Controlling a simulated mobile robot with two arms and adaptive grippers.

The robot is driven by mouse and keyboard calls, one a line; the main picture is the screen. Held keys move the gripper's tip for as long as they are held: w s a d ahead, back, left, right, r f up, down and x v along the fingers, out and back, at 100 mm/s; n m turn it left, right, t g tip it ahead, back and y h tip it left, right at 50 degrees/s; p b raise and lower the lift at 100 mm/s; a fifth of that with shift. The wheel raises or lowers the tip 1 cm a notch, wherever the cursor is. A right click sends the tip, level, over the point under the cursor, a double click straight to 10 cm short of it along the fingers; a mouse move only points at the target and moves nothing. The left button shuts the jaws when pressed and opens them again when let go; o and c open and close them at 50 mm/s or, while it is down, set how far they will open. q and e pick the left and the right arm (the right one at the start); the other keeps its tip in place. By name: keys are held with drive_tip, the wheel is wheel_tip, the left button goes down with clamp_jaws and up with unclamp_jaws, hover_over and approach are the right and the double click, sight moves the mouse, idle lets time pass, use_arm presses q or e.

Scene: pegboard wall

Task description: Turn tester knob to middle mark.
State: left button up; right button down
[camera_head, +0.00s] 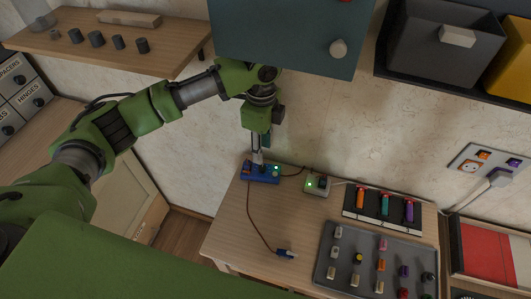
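A small blue box (262,178), which looks like the tester, sits at the left back of the wooden table near the wall. It has a pale round part with a green light (276,168) on its right side. My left gripper (258,158) points down right over the box, its tips at or just above its top. The fingers look close together, but the gap between them is too small to judge. The knob and its marks cannot be made out; the gripper may cover them. My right gripper is not in view.
A dark cable runs from the box to a small blue plug (286,253). A small pale box with a green light (317,186) stands to the right, near a rack of coloured tools (366,215) and a grey tray (345,240). A dark teal panel (270,35) hangs above.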

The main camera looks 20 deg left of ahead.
sight(262, 167)
use_arm(q)
drive_tip(key=shift+s+f, duration=0.1)
drive_tip(key=shift+f, duration=0.3)
wheel_tip(262, 167, down, 6)
drive_tip(key=shift+f+p, duration=0.25)
drive_tip(key=shift+p, duration=0.35)
clamp_jaws()
